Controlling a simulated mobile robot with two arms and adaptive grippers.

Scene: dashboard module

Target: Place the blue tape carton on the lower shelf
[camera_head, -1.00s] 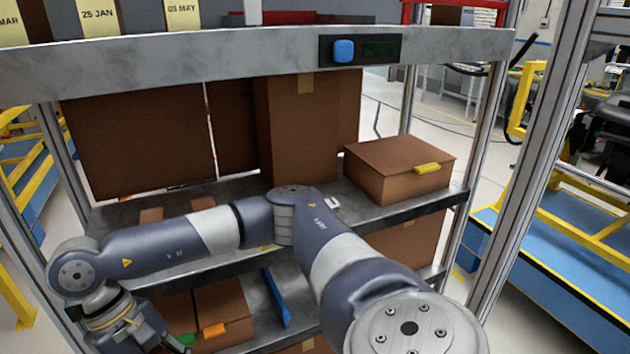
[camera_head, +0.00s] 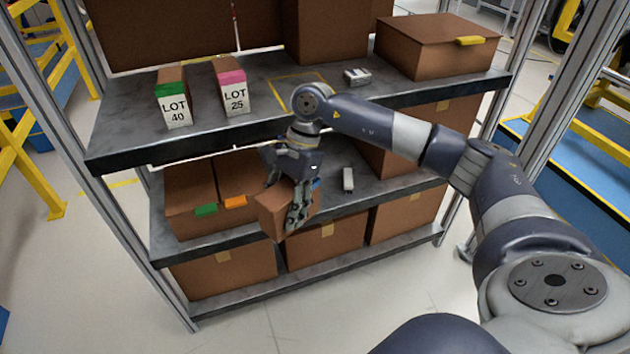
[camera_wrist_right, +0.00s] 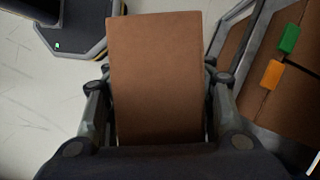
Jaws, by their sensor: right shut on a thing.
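My right gripper (camera_head: 296,204) is shut on a plain brown carton (camera_head: 273,214). The carton is tilted and hangs at the front edge of the lower shelf (camera_head: 385,186), just right of the orange-taped carton. In the right wrist view the carton (camera_wrist_right: 156,80) sits between both fingers, its visible face bare of tape. A small blue patch (camera_head: 316,183) shows beside the gripper; I cannot tell whether it is on the carton or behind it. The gripper hides part of the shelf. My left gripper is not in view.
Green-taped (camera_head: 206,210) and orange-taped (camera_head: 236,201) cartons stand on the lower shelf's left. A small grey object (camera_head: 348,179) lies right of my gripper, with bare shelf around it. The upper shelf (camera_head: 120,140) overhangs, holding LOT 40 (camera_head: 174,108) and LOT 25 (camera_head: 235,98) boxes.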

